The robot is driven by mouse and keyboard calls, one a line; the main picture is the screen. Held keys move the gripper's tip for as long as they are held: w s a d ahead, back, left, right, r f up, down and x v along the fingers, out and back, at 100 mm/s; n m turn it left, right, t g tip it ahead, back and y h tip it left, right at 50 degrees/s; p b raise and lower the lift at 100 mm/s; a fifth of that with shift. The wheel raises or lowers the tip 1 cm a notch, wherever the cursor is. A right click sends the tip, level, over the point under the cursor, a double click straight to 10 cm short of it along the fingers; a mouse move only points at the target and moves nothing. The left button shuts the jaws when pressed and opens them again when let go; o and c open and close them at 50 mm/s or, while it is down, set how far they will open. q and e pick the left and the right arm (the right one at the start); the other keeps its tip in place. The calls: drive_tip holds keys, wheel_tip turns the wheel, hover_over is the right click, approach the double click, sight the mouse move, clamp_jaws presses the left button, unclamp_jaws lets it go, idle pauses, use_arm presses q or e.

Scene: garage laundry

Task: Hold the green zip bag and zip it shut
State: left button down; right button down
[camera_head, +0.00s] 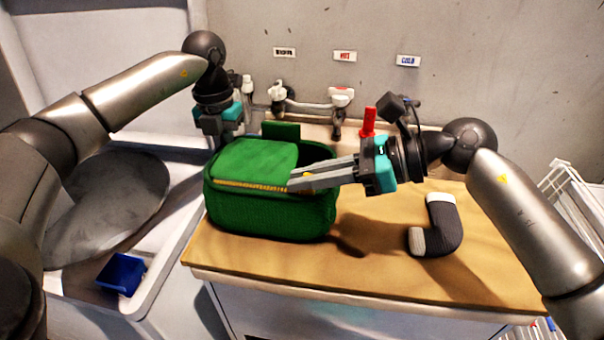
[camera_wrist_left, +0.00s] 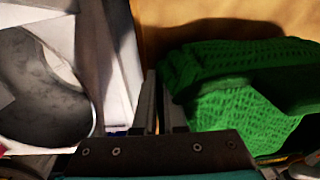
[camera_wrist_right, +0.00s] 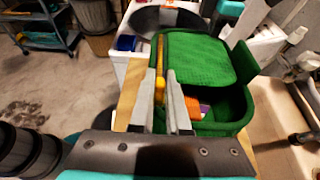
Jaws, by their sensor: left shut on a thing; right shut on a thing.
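The green zip bag (camera_head: 270,218) stands upright on the wooden counter; it also shows in the left wrist view (camera_wrist_left: 245,110) and right wrist view (camera_wrist_right: 200,55). Its flap covers part of the top, and the right and back side gapes open. A yellow zip line runs along the front edge. My right gripper (camera_head: 296,184) is shut on the yellow zip pull (camera_wrist_right: 160,84) at the front right of the flap. My left gripper (camera_wrist_left: 163,112) is shut at the bag's left side, on its edge; the head view hides its fingertips behind the bag.
Orange and purple contents (camera_wrist_right: 197,108) show inside the bag. A dark grey sock (camera_head: 441,228) lies right of it on the counter (camera_head: 380,275). Taps (camera_head: 338,108) and a red upright object (camera_head: 368,122) are behind. A sink with a blue box (camera_head: 121,273) is at left.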

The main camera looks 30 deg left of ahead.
use_arm(q)
drive_tip(key=shift+a, duration=0.1)
use_arm(e)
drive_tip(key=c, duration=0.9)
unclamp_jaws()
drive_tip(key=v, duration=1.2)
drive_tip(key=shift+r, duration=0.1)
use_arm(q)
drive_tip(key=c, duration=0.9)
unclamp_jaws()
drive_tip(key=shift+r, duration=0.1)
